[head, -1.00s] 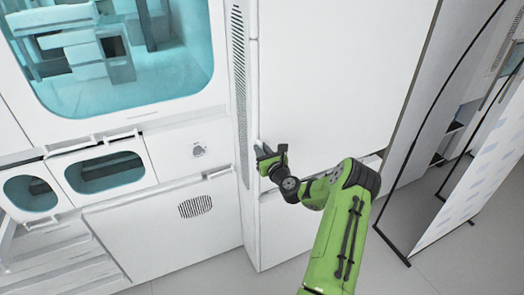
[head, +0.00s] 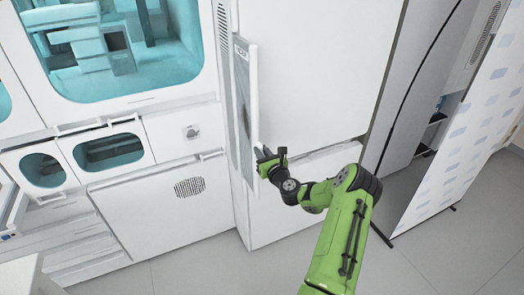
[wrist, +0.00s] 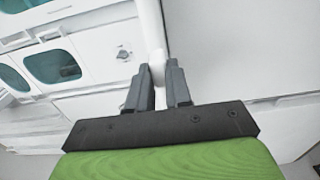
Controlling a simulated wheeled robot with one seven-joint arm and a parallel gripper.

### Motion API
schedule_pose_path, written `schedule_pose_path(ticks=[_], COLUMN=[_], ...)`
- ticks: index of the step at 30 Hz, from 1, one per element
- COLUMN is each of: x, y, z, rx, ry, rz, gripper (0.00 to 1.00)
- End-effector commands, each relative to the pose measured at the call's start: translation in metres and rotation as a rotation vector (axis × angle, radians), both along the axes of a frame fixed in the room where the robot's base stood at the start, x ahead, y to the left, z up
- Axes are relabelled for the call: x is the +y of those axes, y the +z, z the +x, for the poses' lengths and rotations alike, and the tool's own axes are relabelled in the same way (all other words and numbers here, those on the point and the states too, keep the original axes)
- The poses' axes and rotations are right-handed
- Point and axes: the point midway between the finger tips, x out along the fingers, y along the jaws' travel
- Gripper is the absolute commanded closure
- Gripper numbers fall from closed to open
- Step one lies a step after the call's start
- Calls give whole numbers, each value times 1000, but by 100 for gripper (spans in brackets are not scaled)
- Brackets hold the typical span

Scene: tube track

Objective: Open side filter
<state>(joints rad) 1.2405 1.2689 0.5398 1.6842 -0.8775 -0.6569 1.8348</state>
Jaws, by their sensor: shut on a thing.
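The side filter (head: 244,110) is a tall narrow panel with a white frame and a grey inner face on the side of the white machine. In the head view it stands swung out from the machine's vertical edge, partly open. My gripper (head: 264,160) is at its lower front edge. In the wrist view my gripper (wrist: 159,88) has its two grey fingers on either side of a white edge of the filter (wrist: 158,58), shut on it. The fingertips' exact contact is partly hidden in the head view.
The white machine (head: 320,60) fills the middle, with a teal-windowed cabinet (head: 130,90) to its left. A white patterned screen (head: 450,150) on a black frame stands at the right. Grey floor (head: 460,250) is clear at lower right.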

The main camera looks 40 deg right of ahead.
Motion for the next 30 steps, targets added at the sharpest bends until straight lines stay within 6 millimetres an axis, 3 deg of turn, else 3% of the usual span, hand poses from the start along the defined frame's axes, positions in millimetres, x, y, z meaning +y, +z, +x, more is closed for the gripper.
schedule_pose_path(ticks=[12,13,17,26,30], x=[0,0,0,0,5], y=[3,3,3,2,0], z=[1,1,1,-1,-21], rx=[-8,-8,-7,-6,-4], ry=[0,0,0,0,-2], rz=[-2,-2,-2,-2,2], gripper=[100,76,57,55,55])
